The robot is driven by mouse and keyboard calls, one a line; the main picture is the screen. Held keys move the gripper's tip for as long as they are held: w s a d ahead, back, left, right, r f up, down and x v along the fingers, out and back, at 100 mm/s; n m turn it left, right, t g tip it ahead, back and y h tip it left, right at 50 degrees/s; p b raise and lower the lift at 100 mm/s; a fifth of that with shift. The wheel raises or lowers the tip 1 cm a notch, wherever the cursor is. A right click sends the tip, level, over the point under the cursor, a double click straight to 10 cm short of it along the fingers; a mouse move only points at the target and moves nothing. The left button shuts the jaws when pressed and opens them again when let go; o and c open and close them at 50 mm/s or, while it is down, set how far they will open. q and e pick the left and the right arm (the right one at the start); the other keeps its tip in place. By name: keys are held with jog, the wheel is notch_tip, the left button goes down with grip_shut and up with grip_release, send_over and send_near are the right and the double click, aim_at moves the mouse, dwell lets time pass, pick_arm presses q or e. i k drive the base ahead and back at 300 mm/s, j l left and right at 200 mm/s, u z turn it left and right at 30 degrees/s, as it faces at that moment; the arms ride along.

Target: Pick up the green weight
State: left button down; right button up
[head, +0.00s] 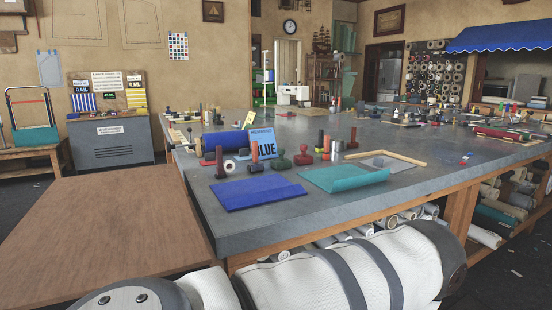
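Neither gripper shows. White and grey banded parts, which look like my own arm links, fill the bottom edge.
A blue cloth (258,193) and a teal cloth (345,178) lie near the table's front edge. A blue sign (263,144), a red weight (220,162) and orange-topped pieces (326,147) stand close by. A wooden frame (392,156) lies to the right. A brown board (105,225) adjoins at left.

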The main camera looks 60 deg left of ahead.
aim_at(281, 163)
jog(key=i+u, duration=0.4)
jog(key=i+l+u, duration=0.2)
jog(key=u, duration=0.2)
jog(key=i+l+u, duration=0.25)
jog(key=u, duration=0.15)
jog(key=i+l+u, duration=0.4)
jog(key=k+j, duration=0.05)
